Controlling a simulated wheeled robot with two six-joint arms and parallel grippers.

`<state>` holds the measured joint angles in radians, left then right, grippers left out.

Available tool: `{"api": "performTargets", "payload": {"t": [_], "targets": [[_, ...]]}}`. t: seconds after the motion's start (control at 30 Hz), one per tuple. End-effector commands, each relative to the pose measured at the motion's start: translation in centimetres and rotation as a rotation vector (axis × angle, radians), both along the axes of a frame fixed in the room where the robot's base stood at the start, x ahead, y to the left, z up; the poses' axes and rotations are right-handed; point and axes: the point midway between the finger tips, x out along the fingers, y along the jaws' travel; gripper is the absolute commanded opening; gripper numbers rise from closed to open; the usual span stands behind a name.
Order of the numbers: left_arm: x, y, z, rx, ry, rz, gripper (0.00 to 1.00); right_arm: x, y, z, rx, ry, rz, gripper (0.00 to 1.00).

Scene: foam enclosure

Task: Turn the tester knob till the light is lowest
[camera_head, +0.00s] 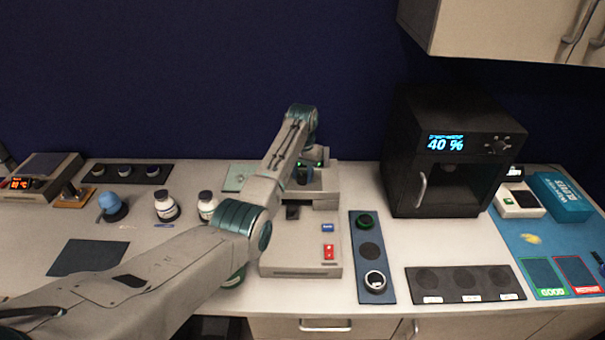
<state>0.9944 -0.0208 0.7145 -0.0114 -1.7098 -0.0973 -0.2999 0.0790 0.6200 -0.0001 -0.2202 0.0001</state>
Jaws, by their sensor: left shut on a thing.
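The tester appears to be the beige bench device (275,262) in the middle of the counter, with a blue button and red buttons on its front part. My left arm reaches in from the lower left and across it. My left gripper (304,176) is over the rear right part of the device, pointing down and shut on what appears to be the tester knob. The knob itself is hidden by the fingers and arm. A black cabinet (403,150) to the right has a lit blue display (446,143) reading 40 %. My right gripper is not in view.
A blue strip (361,252) with round wells and a dark three-well mat (447,284) lie right of the device. White bottles (165,206) and a blue-topped item (111,205) stand left. A blue mat (520,240) with sorting squares lies far right.

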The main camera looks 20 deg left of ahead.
Motion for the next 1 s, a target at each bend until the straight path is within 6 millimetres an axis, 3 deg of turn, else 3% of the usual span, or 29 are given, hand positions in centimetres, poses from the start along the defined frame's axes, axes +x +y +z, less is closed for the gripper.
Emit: {"api": "performTargets", "payload": {"t": [0.67, 0.7, 0.77, 0.8, 1.0], "targets": [[0.16, 0.04, 0.28, 0.0, -0.006, 0.059, 0.11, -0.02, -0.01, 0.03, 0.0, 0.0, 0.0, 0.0], [0.16, 0.04, 0.28, 0.0, -0.006, 0.059, 0.4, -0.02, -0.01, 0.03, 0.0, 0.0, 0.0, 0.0], [0.15, 0.03, 0.26, 0.0, -0.005, 0.059, 0.52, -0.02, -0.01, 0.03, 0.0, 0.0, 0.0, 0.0], [0.13, 0.04, 0.23, 0.0, -0.005, 0.059, 0.56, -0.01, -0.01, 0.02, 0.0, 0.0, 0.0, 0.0], [0.06, 0.02, 0.12, 0.0, -0.003, 0.059, 0.56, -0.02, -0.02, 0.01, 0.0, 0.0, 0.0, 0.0]]}}
